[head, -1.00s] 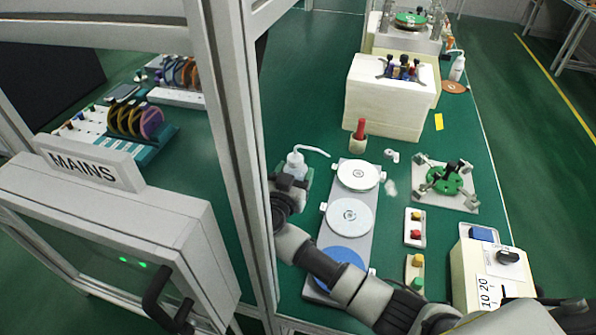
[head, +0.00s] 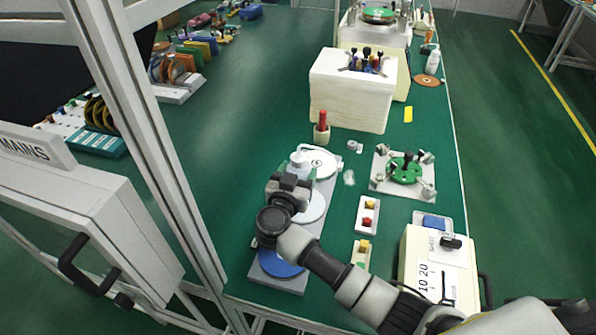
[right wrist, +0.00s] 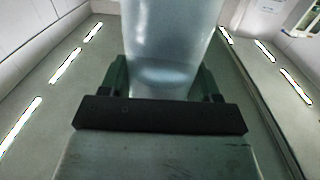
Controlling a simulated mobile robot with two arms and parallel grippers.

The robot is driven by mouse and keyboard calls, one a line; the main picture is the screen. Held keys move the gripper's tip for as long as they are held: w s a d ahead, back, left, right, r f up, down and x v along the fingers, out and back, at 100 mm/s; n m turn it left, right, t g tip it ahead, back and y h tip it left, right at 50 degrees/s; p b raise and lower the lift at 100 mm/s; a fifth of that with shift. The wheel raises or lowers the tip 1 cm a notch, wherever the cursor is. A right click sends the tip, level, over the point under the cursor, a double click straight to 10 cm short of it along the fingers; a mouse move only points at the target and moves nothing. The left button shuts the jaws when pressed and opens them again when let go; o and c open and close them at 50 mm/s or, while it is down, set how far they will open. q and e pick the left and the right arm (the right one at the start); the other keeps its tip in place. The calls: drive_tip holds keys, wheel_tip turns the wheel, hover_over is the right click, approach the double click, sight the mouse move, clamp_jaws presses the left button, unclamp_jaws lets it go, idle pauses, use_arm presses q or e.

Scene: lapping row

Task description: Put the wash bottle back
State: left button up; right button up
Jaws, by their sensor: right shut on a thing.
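My right gripper (head: 288,186) is shut on a translucent wash bottle with a white cap (head: 299,158) and a thin spout pointing right. In the head view the bottle appears in front of the grey three-disc strip (head: 262,279), covering parts of its white discs; I cannot tell its height above them. In the right wrist view the bottle body (right wrist: 172,40) stands between the two dark fingers (right wrist: 163,85). A second wash bottle (head: 432,63) stands at the far right of the bench. My left gripper is not in view.
A red-handled tool in a tan holder (head: 321,130) stands behind the strip. A cream block (head: 345,97) is beyond it. A green-disc fixture (head: 404,168), button boxes (head: 366,216) and a control box (head: 425,270) lie right. The green bench left of the strip is clear.

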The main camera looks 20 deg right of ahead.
drive_tip(key=shift+s+r, duration=0.1)
drive_tip(key=shift+s, duration=0.3)
drive_tip(key=s+r+n+t+y, duration=0.1)
drive_tip(key=s+n+y, duration=0.2)
drive_tip(key=s, duration=0.7)
drive_tip(key=s+d+r+n+t+y, duration=0.1)
drive_tip(key=s+r+n+t+y, duration=0.1)
drive_tip(key=s+n+y, duration=0.2)
drive_tip(key=s+y, duration=0.3)
drive_tip(key=s, duration=0.3)
drive_tip(key=shift+d+r+y, duration=0.15)
drive_tip(key=shift+r+y, duration=0.15)
drive_tip(key=shift+s, duration=0.1)
